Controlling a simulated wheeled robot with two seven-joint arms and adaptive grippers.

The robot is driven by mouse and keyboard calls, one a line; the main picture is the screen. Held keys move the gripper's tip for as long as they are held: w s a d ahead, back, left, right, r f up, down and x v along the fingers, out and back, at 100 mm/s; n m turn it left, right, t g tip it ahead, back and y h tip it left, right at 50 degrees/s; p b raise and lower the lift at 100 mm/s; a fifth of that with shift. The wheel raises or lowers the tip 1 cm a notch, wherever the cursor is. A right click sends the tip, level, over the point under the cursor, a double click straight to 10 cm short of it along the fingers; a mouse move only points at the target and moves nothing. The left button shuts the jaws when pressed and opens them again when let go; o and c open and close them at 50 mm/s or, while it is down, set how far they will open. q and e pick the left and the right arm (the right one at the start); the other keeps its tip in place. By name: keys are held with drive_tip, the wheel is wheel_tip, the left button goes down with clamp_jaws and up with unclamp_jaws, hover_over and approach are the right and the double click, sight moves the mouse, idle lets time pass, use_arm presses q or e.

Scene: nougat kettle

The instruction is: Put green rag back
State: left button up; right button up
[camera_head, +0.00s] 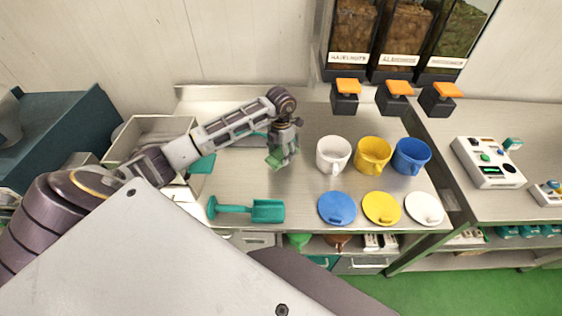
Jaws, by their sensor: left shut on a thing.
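My left gripper (286,150) reaches in from the left over the steel table (300,211), pointing down. It is shut on a green rag (276,159), which shows at the fingertips to the left of the white mug. The fingers hide part of the rag. I cannot tell whether the rag touches the table top. My right gripper is not in view.
White (333,154), yellow (373,154) and blue (410,156) mugs stand right of the gripper, with blue (337,208), yellow (381,208) and white (424,208) lids in front. A teal scoop (250,210) lies near the front edge. Dispensers (400,58) hang behind.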

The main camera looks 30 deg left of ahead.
sight(281, 154)
use_arm(q)
drive_tip(key=shift+f, duration=0.1)
drive_tip(key=shift+f+b, duration=1.5)
drive_tip(key=shift+f, duration=0.9)
drive_tip(key=shift+f, duration=0.15)
drive_tip(key=o, duration=1)
drive_tip(key=shift+r, duration=0.2)
drive_tip(key=shift+r+p, duration=2.35)
drive_tip(key=shift+r, duration=1.5)
drive_tip(key=shift+r+p, duration=1.15)
drive_tip(key=shift+r, duration=1)
